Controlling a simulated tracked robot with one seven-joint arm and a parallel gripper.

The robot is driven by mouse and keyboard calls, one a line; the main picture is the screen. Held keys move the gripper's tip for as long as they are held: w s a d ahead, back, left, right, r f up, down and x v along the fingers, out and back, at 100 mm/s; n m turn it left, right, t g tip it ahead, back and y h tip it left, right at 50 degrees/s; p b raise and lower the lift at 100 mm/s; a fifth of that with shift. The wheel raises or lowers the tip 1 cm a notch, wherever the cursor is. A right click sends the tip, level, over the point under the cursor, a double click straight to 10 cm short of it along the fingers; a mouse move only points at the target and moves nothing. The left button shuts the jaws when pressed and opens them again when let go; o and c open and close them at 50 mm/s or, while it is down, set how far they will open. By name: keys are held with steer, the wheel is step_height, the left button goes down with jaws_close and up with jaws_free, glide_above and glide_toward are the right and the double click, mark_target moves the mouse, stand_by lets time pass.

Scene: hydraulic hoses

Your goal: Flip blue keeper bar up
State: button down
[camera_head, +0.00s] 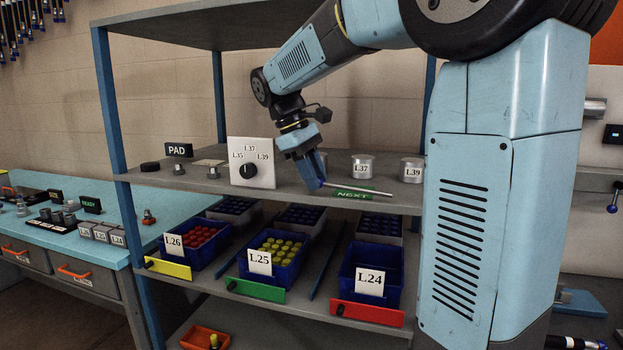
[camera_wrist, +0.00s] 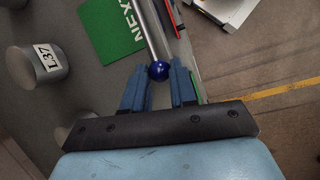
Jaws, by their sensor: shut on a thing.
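The keeper bar is a thin silver rod (camera_head: 358,189) lying nearly level along the front edge of the upper shelf. Its near end carries a blue ball (camera_wrist: 159,71), seen in the wrist view with the rod (camera_wrist: 151,30) running away from it. My gripper (camera_head: 318,184) reaches down to the shelf's front edge at the rod's left end. In the wrist view my gripper (camera_wrist: 158,76) has its two blue fingers closed on either side of the ball. In the head view the fingers hide the ball.
A green NEXT plate (camera_head: 350,194) lies beside the rod. Silver cylinders L.37 (camera_head: 362,168) and L.39 (camera_head: 411,170) stand right of my gripper, and a white dial panel (camera_head: 251,163) stands to its left. Labelled blue bins, including L.24 (camera_head: 371,276), fill the shelf below.

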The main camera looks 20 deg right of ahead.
steer(key=shift+d+r, duration=0.1)
steer(key=shift+r, duration=0.35)
steer(key=s+d+r+t+y, duration=0.5)
steer(key=d+r+y, duration=0.1)
steer(key=r, duration=0.4)
steer(key=shift+d+t+y, duration=0.3)
steer(key=shift+d+y, duration=0.05)
steer(key=shift+y, duration=0.55)
